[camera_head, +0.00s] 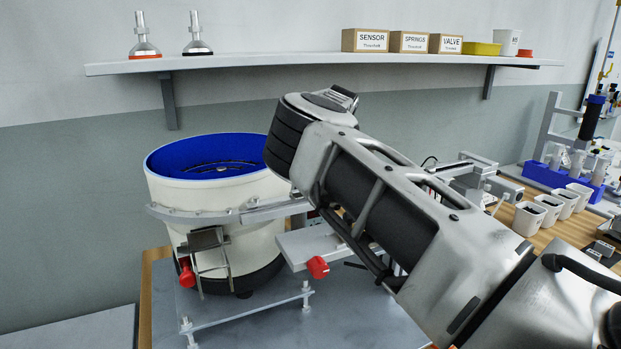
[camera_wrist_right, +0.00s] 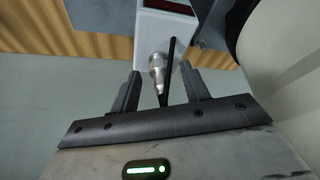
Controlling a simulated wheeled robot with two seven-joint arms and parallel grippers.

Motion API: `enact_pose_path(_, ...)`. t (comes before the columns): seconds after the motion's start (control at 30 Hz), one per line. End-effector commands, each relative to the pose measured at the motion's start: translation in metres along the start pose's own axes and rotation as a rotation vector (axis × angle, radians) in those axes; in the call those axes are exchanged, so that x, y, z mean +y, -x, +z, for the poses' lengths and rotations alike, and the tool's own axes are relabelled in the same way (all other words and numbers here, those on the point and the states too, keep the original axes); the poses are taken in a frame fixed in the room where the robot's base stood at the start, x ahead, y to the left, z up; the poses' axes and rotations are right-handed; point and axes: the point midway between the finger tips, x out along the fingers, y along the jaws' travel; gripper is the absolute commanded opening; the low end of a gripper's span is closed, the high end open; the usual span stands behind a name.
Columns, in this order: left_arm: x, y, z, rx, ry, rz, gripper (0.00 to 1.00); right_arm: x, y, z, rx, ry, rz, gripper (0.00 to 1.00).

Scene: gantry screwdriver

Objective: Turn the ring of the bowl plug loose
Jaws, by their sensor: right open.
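The bowl plug (camera_wrist_right: 157,70) is a silvery metal connector with a ringed collar, sticking out of a pale box (camera_wrist_right: 164,22) with a dark red display, in the right wrist view. My right gripper (camera_wrist_right: 160,76) is open, with one dark finger on each side of the plug in the picture. Gaps show on both sides; whether the plug is at fingertip depth is hard to tell. In the head view my right arm reaches in from the right toward the white feeder bowl (camera_head: 215,197) with a blue inside. The plug and the right fingers are hidden there. My left gripper is not in view.
A thin black rod or cable (camera_wrist_right: 170,60) runs close beside the plug. A pale curved surface (camera_wrist_right: 281,95) is near on the right. A shelf (camera_head: 280,64) with boxes is above, and several white cups (camera_head: 529,218) stand on the bench at right.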

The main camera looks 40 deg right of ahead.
Motion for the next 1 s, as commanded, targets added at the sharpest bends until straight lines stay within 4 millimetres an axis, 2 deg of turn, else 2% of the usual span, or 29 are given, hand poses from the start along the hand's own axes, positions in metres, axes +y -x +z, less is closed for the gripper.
enact_pose_path(0.17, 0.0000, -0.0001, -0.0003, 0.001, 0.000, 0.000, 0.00, 0.0001, -0.0001, 0.0001, 0.000, 0.000, 0.000, 0.46)
enact_pose_path(0.2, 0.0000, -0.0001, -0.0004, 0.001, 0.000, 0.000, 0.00, 0.0001, -0.0001, 0.0001, 0.000, 0.000, 0.000, 0.40)
enact_pose_path(0.33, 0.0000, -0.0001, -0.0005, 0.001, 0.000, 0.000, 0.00, 0.0001, 0.0000, 0.0001, 0.000, 0.000, 0.000, 0.04)
enact_pose_path(0.37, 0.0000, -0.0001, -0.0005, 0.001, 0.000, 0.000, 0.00, 0.0001, 0.0001, 0.0001, 0.000, 0.000, 0.000, 0.01)
enact_pose_path(0.73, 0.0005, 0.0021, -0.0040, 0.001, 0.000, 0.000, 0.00, 0.0008, 0.0013, -0.0004, 0.000, 0.044, -0.019, 0.00)
enact_pose_path(1.0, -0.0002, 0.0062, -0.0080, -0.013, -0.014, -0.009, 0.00, 0.0030, 0.0028, -0.0012, 0.000, 0.205, -0.087, 0.00)
